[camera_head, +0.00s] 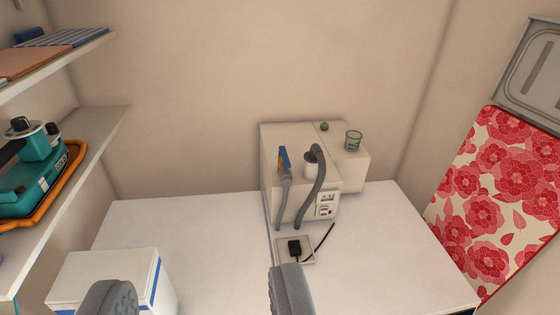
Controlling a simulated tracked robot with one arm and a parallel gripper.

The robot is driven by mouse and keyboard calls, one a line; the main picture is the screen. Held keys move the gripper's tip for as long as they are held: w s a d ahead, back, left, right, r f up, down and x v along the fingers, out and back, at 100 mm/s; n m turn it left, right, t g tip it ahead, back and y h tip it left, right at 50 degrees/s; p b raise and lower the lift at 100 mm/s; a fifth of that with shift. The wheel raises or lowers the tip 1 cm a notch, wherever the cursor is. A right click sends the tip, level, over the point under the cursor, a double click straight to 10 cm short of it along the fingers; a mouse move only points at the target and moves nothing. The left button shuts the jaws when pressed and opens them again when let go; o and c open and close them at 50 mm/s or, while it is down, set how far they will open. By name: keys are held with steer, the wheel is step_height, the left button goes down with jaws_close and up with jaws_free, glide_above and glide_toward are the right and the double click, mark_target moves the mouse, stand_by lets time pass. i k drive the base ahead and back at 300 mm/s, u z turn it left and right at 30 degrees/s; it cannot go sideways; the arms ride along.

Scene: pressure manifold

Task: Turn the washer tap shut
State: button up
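A cream box unit (270,150) stands at the back of the white counter, right of the middle of the head camera view. On it is a small blue handle (284,157) with a bit of yellow, above a grey hose (284,198); this looks like the tap. Whether the tap is open or shut is too small to tell. My gripper (200,292) is open and empty, its two grey fingers wide apart at the bottom edge, well short of the unit.
A socket plate with a black plug (294,248) and cable lies in front. A white box with a blue stripe (105,280) is at lower left. Shelves (95,122) line the left; a red floral board (490,190) stands right.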

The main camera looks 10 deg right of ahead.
mark_target(282, 152)
steer(key=u, duration=0.05)
steer(key=i, duration=1)
steer(key=z, duration=0.05)
